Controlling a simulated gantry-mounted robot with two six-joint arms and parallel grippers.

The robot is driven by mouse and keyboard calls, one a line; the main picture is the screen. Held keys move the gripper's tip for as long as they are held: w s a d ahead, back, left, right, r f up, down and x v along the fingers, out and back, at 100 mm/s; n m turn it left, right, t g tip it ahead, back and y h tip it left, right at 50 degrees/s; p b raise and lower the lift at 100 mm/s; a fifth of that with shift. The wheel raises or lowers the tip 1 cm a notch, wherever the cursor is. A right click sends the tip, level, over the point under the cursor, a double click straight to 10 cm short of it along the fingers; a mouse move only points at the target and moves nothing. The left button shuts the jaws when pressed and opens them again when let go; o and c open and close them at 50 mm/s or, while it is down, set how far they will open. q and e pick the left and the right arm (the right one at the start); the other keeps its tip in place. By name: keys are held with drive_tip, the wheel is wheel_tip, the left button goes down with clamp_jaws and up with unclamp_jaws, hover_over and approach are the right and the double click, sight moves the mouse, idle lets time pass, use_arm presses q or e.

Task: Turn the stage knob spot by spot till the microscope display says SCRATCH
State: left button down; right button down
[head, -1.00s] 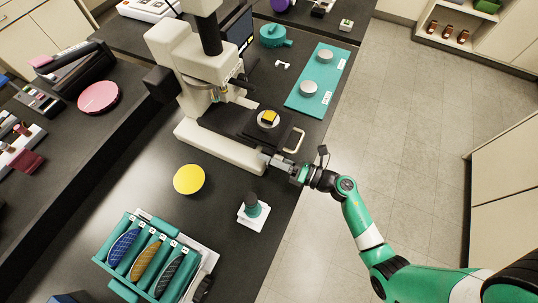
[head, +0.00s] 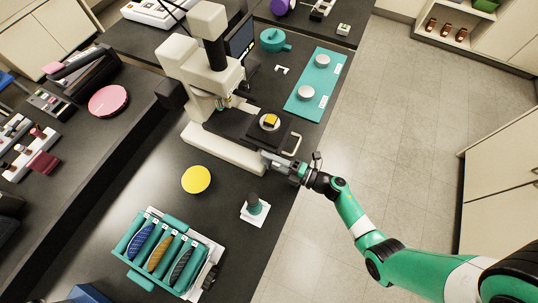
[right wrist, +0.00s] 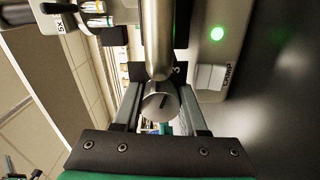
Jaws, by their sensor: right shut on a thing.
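The microscope (head: 207,75) stands on the dark bench, with a yellow sample (head: 269,120) on a round pale holder on its black stage (head: 235,122). My right gripper (head: 272,160) is at the front right of the microscope base, below the stage. In the right wrist view, the round grey stage knob (right wrist: 160,105) sits between the two fingers, and the gripper is shut on it. The microscope display (head: 240,37) is seen at a steep angle behind the microscope, and its text cannot be read. My left gripper is not in view.
A pale loop handle (head: 293,145) sticks out beside the stage, close to my right gripper. A stamp-like tool on a white block (head: 254,208), a yellow disc (head: 196,179) and a teal rack (head: 160,250) stand in front. A teal mat (head: 303,105) lies behind. The floor at right is clear.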

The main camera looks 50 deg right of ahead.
drive_tip(key=shift+m+p, duration=0.45)
drive_tip(key=shift+m, duration=0.65)
drive_tip(key=shift+c, duration=2.3)
unclamp_jaws()
